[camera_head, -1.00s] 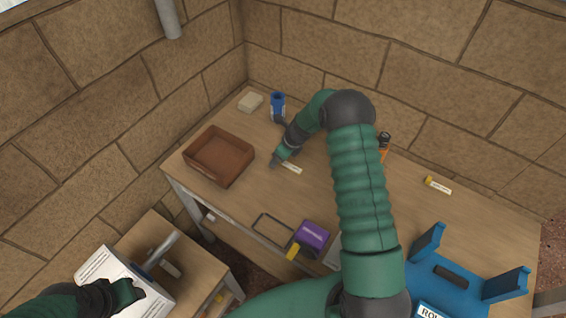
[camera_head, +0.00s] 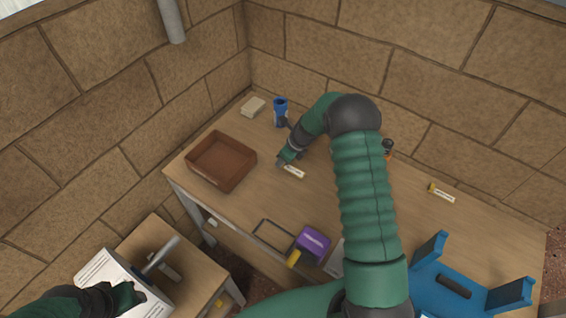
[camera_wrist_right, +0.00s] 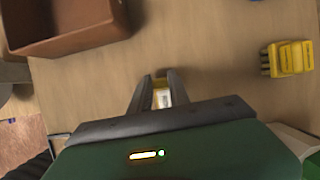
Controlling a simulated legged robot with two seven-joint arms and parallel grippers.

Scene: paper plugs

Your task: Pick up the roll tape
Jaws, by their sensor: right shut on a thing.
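My right gripper (camera_head: 283,162) is low over the middle of the table. In the right wrist view its two dark fingers (camera_wrist_right: 159,92) close on a small yellow and white piece (camera_wrist_right: 162,98), which I take to be the roll tape. Most of it is hidden by the fingers and wrist. In the head view a white label strip (camera_head: 294,172) shows beside the fingertips; its text is too small to read. My left gripper (camera_head: 112,297) is at the bottom left, over a white printed paper box; its fingers are not clear.
A brown tray (camera_head: 221,160) stands left of the right gripper. A blue bottle (camera_head: 281,112) and a pale block (camera_head: 253,107) are behind. A purple box (camera_head: 313,243) and a thin dark frame (camera_head: 273,236) lie at the front. A yellow block (camera_wrist_right: 288,59) lies to the right. A blue holder (camera_head: 450,288) is at the front right.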

